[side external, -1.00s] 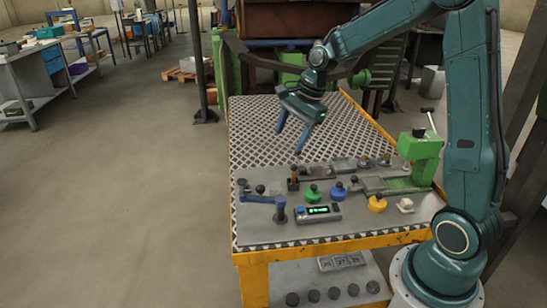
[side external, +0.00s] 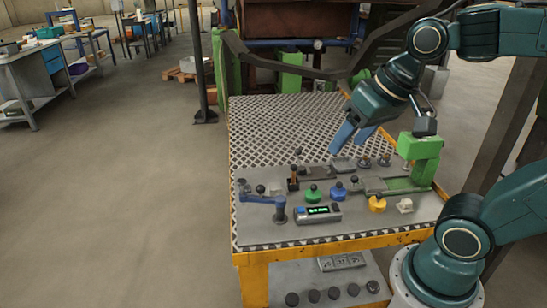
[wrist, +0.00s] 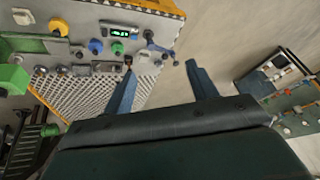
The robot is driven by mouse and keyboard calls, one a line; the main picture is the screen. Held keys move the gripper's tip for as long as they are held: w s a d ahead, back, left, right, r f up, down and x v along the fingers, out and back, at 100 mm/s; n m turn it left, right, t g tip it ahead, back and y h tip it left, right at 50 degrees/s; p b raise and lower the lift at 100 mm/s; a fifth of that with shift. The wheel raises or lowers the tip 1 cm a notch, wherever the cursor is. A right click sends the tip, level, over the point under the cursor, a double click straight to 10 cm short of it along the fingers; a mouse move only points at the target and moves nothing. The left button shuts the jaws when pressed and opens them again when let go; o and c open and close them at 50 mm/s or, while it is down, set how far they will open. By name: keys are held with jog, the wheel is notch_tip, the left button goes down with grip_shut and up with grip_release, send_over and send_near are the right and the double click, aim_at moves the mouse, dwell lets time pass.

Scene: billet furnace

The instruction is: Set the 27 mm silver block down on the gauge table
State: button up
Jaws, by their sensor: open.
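My gripper (side external: 352,138) is open, its two blue fingers apart above the back right part of the workbench. In the wrist view the open fingers (wrist: 160,68) have nothing between their tips. I cannot pick out the 27 mm silver block for certain. A small pale block (side external: 276,189) lies beside the blue lever, and a white piece (side external: 404,205) sits at the front right. Which surface is the gauge table is unclear; a grey plate (side external: 255,230) carries the fixtures, including a display box (side external: 318,213) with green digits.
Green (side external: 313,193), blue (side external: 338,190) and yellow (side external: 377,203) knobs stand on the plate. A blue lever (side external: 262,199) is at left and a green press (side external: 427,155) at right. The perforated bench top (side external: 275,130) behind is clear.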

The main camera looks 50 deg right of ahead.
jog(key=shift+s+a+f+n, duration=0.15)
jog(key=shift+s+n, duration=0.65)
jog(key=shift+s, duration=0.3)
jog(key=shift+s+a+f+n, duration=0.1)
jog(key=shift+s+f+n, duration=0.05)
jog(key=shift+s+n, duration=0.8)
